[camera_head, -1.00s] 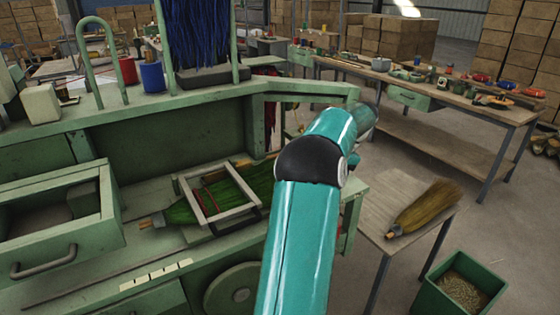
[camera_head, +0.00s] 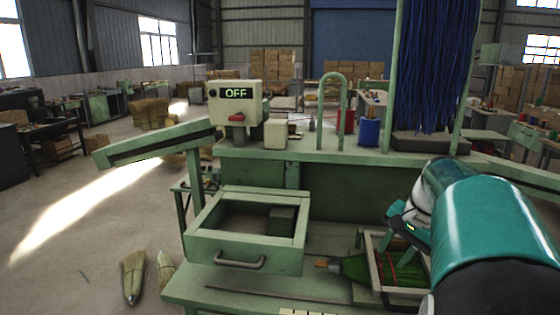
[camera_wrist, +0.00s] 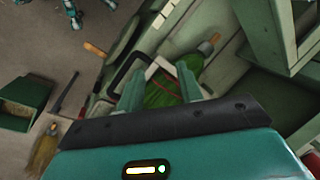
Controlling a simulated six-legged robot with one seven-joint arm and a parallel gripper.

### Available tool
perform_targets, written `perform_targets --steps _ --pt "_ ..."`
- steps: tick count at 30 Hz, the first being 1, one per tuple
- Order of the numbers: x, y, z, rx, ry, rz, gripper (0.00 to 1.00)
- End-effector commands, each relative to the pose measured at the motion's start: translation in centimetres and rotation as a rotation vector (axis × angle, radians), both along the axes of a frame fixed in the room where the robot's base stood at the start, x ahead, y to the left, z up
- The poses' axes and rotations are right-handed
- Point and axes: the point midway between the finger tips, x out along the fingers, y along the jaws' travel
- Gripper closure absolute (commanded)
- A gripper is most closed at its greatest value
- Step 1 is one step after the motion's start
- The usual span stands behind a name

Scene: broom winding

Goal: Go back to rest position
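My gripper (camera_head: 396,217) shows at the right of the head view, above the right part of the green machine (camera_head: 350,190). In the wrist view my gripper (camera_wrist: 158,84) has its two fingers apart with nothing held between them. Beyond the fingers lies a green-bristled broom (camera_head: 353,267), flat in a pale clamp frame (camera_head: 375,284) on the machine's bench. The broom (camera_wrist: 190,64) and part of the frame also show in the wrist view, partly hidden by the fingers. My arm hides the right side of the frame in the head view.
A control box (camera_head: 236,103) reads OFF and has a red switch (camera_head: 236,118). An open green drawer (camera_head: 245,250) sticks out at the front.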

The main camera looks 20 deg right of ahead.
Motion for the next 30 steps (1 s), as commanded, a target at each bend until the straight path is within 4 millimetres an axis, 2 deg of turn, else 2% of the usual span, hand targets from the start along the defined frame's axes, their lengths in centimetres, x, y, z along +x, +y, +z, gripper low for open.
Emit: perform_targets --steps 1,6,11,15,18,21,24,30 --pt "0.6 3.3 0.5 -0.035 -0.015 0.084 0.64" --pt "0.8 12.6 0.6 -0.16 -0.057 0.356 0.64" --pt "-0.8 20.5 -0.1 -0.286 -0.11 0.614 0.64" --pt "-3.1 26.1 -1.4 -0.402 -0.168 0.834 0.64" --pt "-4.8 29.0 -2.5 -0.477 -0.209 0.968 0.64" --pt "-6.0 30.8 -3.4 -0.532 -0.24 1.06 0.64" --pt "-6.6 31.5 -3.8 -0.56 -0.255 1.103 0.64" --pt "-6.7 31.6 -4.0 -0.565 -0.256 1.112 0.64"
